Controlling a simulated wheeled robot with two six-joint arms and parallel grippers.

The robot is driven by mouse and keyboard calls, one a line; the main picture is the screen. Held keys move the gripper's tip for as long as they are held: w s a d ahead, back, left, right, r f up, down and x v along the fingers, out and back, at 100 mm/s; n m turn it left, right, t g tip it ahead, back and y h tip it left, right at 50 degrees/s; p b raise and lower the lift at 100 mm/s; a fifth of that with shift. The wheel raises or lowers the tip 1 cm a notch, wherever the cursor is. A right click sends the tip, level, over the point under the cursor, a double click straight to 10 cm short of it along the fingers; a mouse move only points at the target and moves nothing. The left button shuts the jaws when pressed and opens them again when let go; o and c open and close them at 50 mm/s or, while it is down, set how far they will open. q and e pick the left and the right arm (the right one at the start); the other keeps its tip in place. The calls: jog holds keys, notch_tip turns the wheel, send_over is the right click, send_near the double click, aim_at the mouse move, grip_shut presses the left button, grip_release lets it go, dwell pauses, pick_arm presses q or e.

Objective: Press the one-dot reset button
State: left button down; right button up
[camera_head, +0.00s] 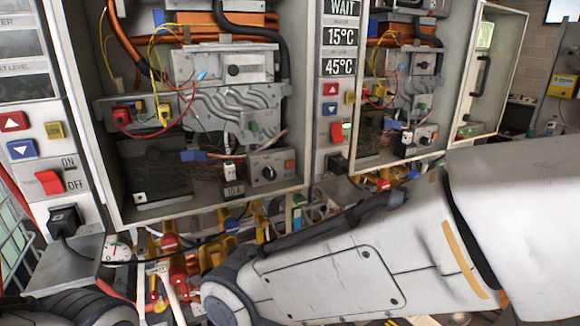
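Two open heater cabinets stand side by side, with control strips on their left edges. The left strip has a yellow button (54,130), a red up-arrow button (13,121), a blue down-arrow button (22,150) and a red ON/OFF switch (49,182). The middle strip has a smaller yellow button (350,97), a red button (330,89) and a blue button (330,109). Dot marks are too small to read, so I cannot tell which button is the one-dot reset. My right arm crosses the lower right. Neither gripper shows.
The left cabinet (293,195) holds wires, metal boxes and a knob. A display reads WAIT, 15°C and 45°C. An open cabinet door (491,75) stands at the right. A metal shelf (62,268) juts out at lower left.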

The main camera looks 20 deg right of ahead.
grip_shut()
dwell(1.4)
